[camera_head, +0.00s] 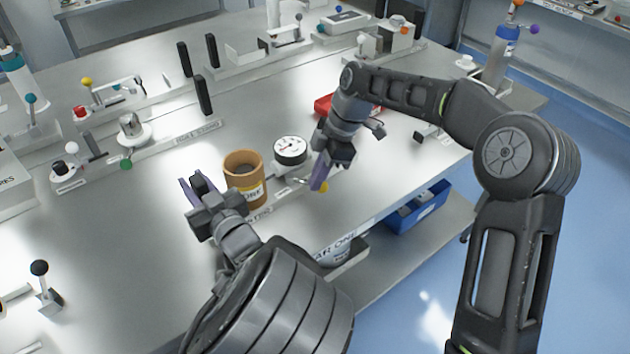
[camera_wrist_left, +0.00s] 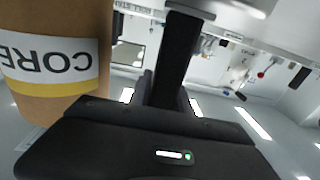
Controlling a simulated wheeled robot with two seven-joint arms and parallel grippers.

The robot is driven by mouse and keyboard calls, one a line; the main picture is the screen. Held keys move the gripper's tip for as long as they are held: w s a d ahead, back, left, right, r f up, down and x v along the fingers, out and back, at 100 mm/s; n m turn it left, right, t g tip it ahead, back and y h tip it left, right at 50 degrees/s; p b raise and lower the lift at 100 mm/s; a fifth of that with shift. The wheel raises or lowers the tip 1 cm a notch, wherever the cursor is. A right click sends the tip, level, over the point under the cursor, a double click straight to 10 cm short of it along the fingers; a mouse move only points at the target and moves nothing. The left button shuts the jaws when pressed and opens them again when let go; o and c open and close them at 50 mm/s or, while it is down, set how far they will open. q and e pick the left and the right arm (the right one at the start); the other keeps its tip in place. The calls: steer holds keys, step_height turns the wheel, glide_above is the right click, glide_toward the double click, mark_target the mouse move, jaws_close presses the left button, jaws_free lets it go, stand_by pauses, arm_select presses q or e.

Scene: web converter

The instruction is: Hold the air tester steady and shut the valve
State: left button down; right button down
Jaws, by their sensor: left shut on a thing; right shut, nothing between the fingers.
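The air tester seems to be the station with a round white dial gauge (camera_head: 290,150) and a brown cylinder (camera_head: 243,180) labelled CORE, large at the left of the left wrist view (camera_wrist_left: 55,30). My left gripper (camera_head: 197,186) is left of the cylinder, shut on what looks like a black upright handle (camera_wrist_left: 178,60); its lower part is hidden. My right gripper (camera_head: 319,177) is shut and empty, pointing down just right of the gauge. A small yellow part (camera_head: 324,187), possibly the valve's handle, is at its fingertips; I cannot tell whether they touch.
A red tray (camera_head: 328,104) lies behind my right gripper. Black posts (camera_head: 203,95) and a station with a green knob (camera_head: 127,164) stand farther left. A blue bin (camera_head: 420,208) is on the lower shelf. The bench's front edge runs close to my right gripper.

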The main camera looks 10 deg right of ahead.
arm_select(q)
steer(key=shift+s+a+f, duration=0.1)
steer(key=shift+f, duration=0.5)
arm_select(e)
steer(key=v, duration=0.6)
steer(key=shift+d+r, duration=0.1)
steer(key=shift+r, duration=0.05)
arm_select(q)
steer(key=shift+r+p, duration=0.35)
steer(key=shift+r, duration=0.05)
arm_select(e)
steer(key=shift+r, duration=0.25)
arm_select(q)
steer(key=c, duration=1.3)
jaws_free()
steer(key=shift+w, duration=0.2)
arm_select(e)
steer(key=shift+w, duration=0.15)
arm_select(q)
steer(key=shift+o, duration=0.9)
steer(key=shift+r, duration=0.15)
steer(key=shift+s, duration=0.1)
steer(key=v, duration=1.2)
steer(key=shift+r, duration=0.1)
